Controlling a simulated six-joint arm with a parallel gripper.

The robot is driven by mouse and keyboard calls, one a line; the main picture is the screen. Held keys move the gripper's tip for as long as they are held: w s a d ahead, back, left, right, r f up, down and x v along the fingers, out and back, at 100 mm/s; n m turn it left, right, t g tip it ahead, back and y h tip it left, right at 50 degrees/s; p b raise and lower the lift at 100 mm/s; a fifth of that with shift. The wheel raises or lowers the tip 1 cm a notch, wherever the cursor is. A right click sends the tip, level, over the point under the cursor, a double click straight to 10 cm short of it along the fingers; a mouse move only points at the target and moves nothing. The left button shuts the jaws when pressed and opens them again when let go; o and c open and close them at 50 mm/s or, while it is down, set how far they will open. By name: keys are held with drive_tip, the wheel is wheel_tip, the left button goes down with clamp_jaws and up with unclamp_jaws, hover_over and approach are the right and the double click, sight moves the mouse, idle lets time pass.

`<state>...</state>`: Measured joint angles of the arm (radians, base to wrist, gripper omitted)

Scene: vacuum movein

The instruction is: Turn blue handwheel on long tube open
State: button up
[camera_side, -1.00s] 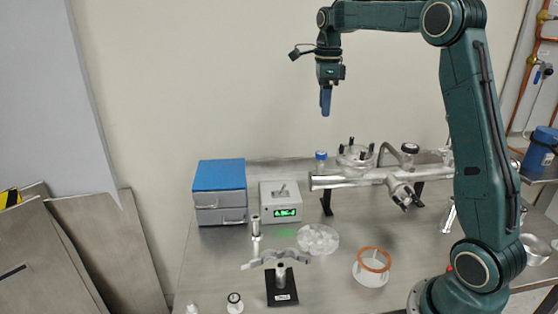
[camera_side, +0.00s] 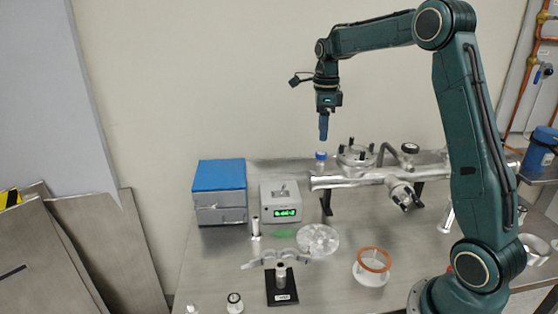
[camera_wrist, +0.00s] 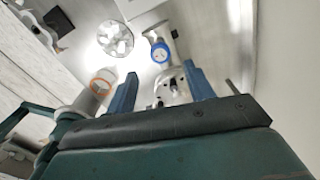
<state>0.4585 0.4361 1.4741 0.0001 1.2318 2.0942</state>
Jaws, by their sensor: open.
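The blue handwheel (camera_side: 320,155) tops a short stem near the left end of the long metal tube (camera_side: 345,181) in the side view. In the wrist view the blue handwheel (camera_wrist: 160,52) is a round blue ring with a pale centre, just beyond the fingertips. My gripper (camera_side: 323,138) points straight down above the handwheel, with a small gap between. In the wrist view its two blue fingers (camera_wrist: 161,78) are spread apart with nothing held between them. The tube's far parts are partly hidden behind my arm.
A grey box with a green display (camera_side: 281,201) and a blue-topped drawer box (camera_side: 219,184) stand left. An orange-ringed part (camera_side: 374,260) sits in front.

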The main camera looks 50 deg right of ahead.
sight(321, 153)
drive_tip(key=shift+f, duration=3.55)
drive_tip(key=c, duration=1)
